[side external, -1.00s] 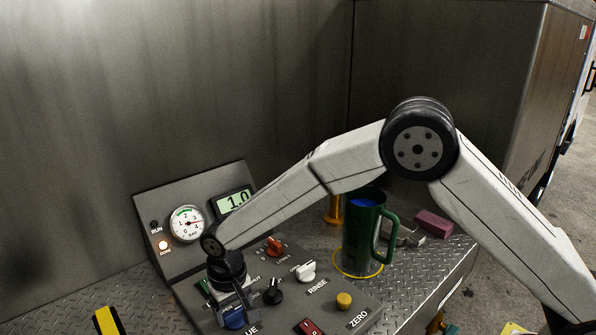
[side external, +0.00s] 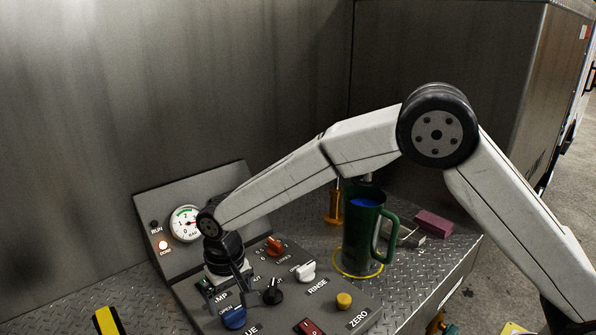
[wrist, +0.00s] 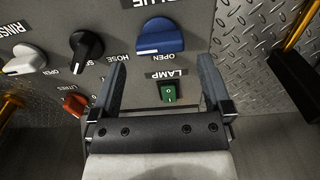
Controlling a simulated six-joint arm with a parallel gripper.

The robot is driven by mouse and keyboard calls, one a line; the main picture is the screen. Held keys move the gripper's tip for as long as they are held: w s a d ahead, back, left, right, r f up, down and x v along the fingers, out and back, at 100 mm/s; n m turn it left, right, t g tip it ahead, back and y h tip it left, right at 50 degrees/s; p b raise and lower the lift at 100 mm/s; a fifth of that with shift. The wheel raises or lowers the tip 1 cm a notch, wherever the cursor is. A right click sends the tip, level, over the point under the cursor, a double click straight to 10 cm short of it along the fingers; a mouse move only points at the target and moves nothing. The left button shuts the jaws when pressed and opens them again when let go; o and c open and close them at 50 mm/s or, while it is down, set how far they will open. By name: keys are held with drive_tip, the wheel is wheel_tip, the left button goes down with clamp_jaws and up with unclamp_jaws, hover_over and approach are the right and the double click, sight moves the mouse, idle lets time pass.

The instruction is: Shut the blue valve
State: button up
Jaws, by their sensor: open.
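The blue valve (side external: 234,317) is a rounded knob on the sloping grey control panel, low in the side external view. It also shows in the wrist view (wrist: 160,36), with a white mark on its edge facing the OPEN label. My gripper (side external: 230,288) is just above the panel, behind the blue valve and over the LAMP switch area. In the wrist view my gripper (wrist: 163,72) is open and empty, its fingers apart on either side of the green lamp switch (wrist: 169,93). The blue valve lies beyond the fingertips, clear of them.
A black knob (side external: 273,291), a white knob (side external: 306,271), a red knob (side external: 275,246), a red switch (side external: 309,328) and a yellow button (side external: 344,300) share the panel. A green mug (side external: 362,240) stands to the right. A gauge (side external: 186,223) is behind.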

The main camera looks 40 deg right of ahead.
sight(237, 309)
drive_tip(key=shift+r, duration=2)
drive_tip(key=shift+d, duration=0.15)
drive_tip(key=shift+d, duration=0.25)
drive_tip(key=s+d+f+t, duration=0.1)
drive_tip(key=s+d, duration=0.8)
drive_tip(key=d, duration=0.2)
drive_tip(key=s+d+f+t, duration=0.1)
drive_tip(key=s+d, duration=0.8)
drive_tip(key=d, duration=0.3)
drive_tip(key=shift+t, duration=0.3)
drive_tip(key=shift+w+d, duration=0.1)
